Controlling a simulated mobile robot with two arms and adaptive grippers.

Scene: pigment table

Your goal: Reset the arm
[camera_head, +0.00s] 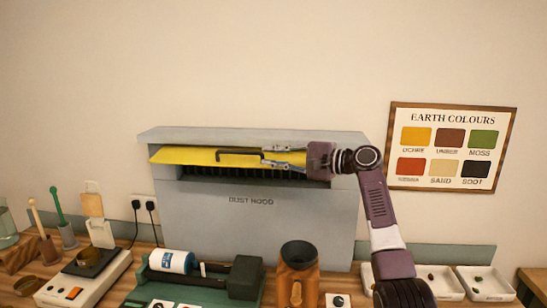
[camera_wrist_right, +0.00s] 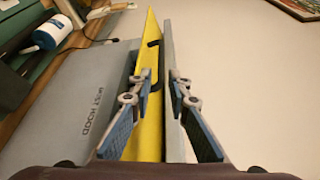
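The grey dust hood (camera_head: 260,225) stands against the wall with a yellow flap (camera_head: 190,156) raised along its slot. A dark handle (camera_head: 240,153) sits on the flap. My right gripper (camera_head: 273,156) is at the right part of the flap, beside the handle, with its arm coming in from the lower right. In the right wrist view, the fingers of the right gripper (camera_wrist_right: 160,85) are spread apart, with the yellow flap (camera_wrist_right: 152,100) and the hood's grey top edge showing between them. The fingers do not look closed on the handle (camera_wrist_right: 155,80). My left gripper is not in view.
An orange-brown grinder-like vessel (camera_head: 298,265) and a green roller machine (camera_head: 215,285) stand before the hood. A white scale-like device (camera_head: 90,280) is at the left. White dishes (camera_head: 487,283) stand at the right, below the colour chart (camera_head: 452,146). The wall above is clear.

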